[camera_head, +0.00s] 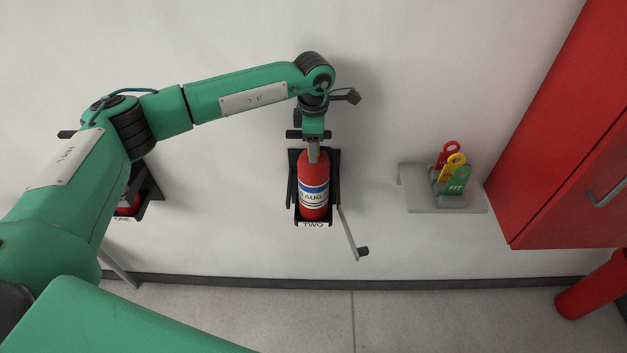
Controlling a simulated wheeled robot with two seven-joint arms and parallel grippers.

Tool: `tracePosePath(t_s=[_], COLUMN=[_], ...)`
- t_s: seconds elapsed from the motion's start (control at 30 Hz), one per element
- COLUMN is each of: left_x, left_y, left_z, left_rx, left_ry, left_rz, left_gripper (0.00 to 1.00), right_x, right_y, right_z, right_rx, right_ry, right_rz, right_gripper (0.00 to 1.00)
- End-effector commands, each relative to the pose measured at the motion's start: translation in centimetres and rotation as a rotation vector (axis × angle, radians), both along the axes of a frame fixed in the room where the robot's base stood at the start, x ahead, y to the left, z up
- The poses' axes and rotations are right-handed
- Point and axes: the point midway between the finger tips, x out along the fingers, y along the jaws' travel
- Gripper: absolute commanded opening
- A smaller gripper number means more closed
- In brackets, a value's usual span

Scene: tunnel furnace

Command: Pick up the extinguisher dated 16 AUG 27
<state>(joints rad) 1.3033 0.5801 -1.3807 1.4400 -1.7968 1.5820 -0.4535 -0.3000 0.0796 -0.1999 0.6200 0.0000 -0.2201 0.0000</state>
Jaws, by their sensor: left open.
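A red extinguisher (314,168) with a blue and white band stands in a black wall bracket (293,209) marked TWO. Part of its label reads AUG; the rest of the date is not legible. My left gripper (313,147) is open at the top of this extinguisher, pointing down over its neck. I cannot tell whether it touches. A second red extinguisher (128,208) sits in a bracket marked ONE at the left, mostly hidden behind my left arm. My right gripper is not in view.
A lever (349,232) hangs to the right below bracket TWO. A grey shelf (418,200) holds red, yellow and green tags, the green one reading FIT. A red cabinet (560,150) and red cylinder (592,286) stand at right. The wall between bracket and shelf is clear.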

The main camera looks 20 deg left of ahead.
Motion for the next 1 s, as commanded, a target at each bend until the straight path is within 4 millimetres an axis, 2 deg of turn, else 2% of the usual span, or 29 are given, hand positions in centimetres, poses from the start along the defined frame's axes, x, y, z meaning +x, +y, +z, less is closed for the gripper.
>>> tracePosePath(t_s=[0.2, 0.47, 1.0], left_x=[0.02, 0.02, 0.04], left_y=[-0.02, 0.0, 0.0], left_z=[-0.09, -0.06, -0.02], left_rx=[0.0, 0.0, 0.0], left_ry=[-0.001, -0.001, -0.001], left_rz=[0.0, 0.0, 0.0], left_gripper=[0.51, 0.0, 0.0], right_x=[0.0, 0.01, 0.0], right_y=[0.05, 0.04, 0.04], right_z=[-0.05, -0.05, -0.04], right_rx=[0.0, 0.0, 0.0], right_ry=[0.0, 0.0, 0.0], right_rz=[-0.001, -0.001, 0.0], right_gripper=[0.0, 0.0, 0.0])
